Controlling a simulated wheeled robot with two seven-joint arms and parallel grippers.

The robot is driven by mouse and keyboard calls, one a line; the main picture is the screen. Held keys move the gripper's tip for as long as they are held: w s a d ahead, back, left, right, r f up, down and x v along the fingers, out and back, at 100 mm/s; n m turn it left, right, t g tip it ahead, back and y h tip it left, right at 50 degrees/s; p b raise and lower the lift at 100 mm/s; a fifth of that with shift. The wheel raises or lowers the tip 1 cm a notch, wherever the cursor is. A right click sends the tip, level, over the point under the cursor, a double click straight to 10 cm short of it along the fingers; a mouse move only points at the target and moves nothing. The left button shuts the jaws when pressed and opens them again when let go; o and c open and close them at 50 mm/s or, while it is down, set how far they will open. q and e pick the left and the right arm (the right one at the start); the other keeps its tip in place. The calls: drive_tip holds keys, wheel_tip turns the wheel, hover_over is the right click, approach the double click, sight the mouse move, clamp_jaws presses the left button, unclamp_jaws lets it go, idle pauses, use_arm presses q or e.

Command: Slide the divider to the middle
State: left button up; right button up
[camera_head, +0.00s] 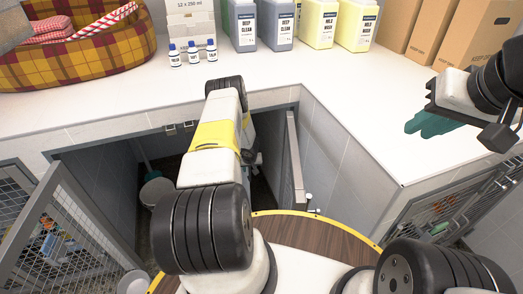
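A light grey upright panel edge (295,158), which looks like the divider, stands in the opening under the counter, near its right side. My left arm reaches down into this opening. A dark part of my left gripper (252,158) shows beside the arm, left of the panel and seemingly apart from it. The arm hides most of it, so its fingers cannot be made out. My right gripper (440,108) is at the far right, over the counter by a teal item (432,124). Whether it holds that item is unclear.
A white counter (110,107) surrounds the opening. A plaid pet bed (85,58), small bottles (193,52), large jugs (279,22) and cardboard boxes (465,38) stand on it. A mesh door (65,235) is open at left. A pale bucket (156,190) sits inside the opening.

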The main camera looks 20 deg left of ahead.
use_arm(q)
clamp_jaws()
idle(1.4)
